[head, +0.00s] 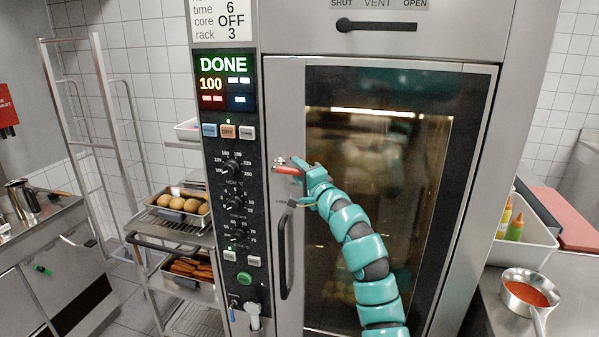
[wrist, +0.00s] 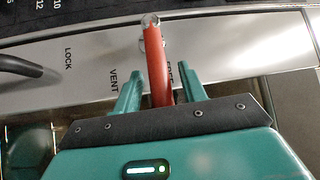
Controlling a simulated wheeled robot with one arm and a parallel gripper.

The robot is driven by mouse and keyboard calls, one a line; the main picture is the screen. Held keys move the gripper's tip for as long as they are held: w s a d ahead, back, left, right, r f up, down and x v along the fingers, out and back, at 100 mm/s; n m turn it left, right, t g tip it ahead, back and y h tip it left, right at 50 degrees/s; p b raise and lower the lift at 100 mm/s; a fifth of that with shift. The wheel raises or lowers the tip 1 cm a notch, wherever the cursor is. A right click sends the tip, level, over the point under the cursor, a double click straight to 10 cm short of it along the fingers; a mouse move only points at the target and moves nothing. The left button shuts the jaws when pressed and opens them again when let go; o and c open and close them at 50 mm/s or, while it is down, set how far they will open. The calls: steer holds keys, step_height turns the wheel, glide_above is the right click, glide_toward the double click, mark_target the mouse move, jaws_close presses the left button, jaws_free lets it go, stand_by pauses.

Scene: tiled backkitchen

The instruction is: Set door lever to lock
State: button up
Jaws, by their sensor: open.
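The door lever (wrist: 154,60) is red-orange, with a metal pivot at its top end in the wrist view. It lies between the VENT and FREE marks, right beside FREE and partly covering it. The LOCK mark (wrist: 68,58) is further left. My gripper (wrist: 160,85) is open, with one teal finger on each side of the lever. I cannot tell whether either finger touches it. In the head view the lever (head: 286,170) shows at the oven door's left edge, with my gripper (head: 298,167) at it. The lever's lower end is hidden behind the gripper body in the wrist view.
The oven door (head: 400,200) appears closed, with a dark door handle (head: 285,255) below the lever. The control panel (head: 235,180) with knobs and a DONE display stands just left. A tray rack (head: 165,260) is further left; a counter with a sauce pan (head: 527,292) is right.

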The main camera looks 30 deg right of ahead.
jaws_close()
